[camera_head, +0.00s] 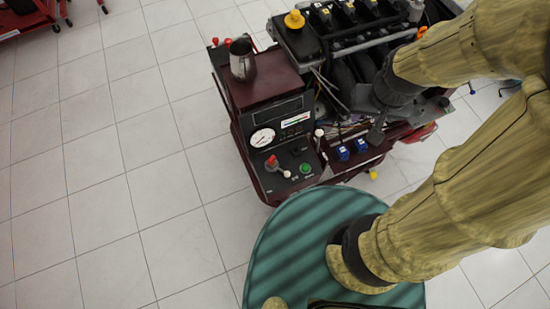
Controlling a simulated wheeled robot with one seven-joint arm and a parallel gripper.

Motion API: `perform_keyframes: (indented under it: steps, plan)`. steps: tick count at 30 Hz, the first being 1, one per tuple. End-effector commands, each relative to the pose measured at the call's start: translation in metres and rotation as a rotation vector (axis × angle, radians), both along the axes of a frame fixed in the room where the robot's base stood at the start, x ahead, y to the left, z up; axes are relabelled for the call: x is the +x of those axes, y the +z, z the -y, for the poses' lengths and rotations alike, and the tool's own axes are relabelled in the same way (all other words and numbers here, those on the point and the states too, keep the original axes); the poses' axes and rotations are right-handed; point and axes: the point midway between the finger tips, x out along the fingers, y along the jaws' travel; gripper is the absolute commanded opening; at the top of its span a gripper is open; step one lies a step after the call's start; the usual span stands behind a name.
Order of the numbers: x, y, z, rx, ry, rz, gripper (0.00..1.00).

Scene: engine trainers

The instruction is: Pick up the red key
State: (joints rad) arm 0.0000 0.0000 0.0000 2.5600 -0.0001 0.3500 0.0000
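The red key (271,161) stands up from the dark control panel on the front of the engine trainer (262,92). It sits below the round white gauge and left of the green button. My gripper (376,134) hangs over the right side of the trainer, to the right of the key and apart from it. Its dark fingers point down toward the front edge of the picture. They overlap in this view, so I cannot tell whether they are open or shut. Nothing is seen held between them.
A white gauge (262,138), a green button (305,168) and a white-tipped lever (319,133) are near the key. A metal cup-like pipe (241,60) stands on the trainer's top. Blue connectors (343,153) sit below my gripper. Tiled floor (120,170) is clear at left.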

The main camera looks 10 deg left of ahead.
Motion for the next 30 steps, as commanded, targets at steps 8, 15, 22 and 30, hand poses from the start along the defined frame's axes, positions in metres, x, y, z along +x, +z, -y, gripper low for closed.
perform_keyframes:
  steps: [8,15,22,30]
  plan:
    - [0.002,-0.004,-0.004,-0.011,0.052,-0.007,0.38]
    - [0.018,-0.040,-0.043,-0.112,0.577,-0.068,0.38]
    - [0.031,-0.091,-0.110,-0.222,1.380,-0.125,0.38]
    - [0.027,-0.147,-0.194,-0.288,2.285,-0.114,0.38]
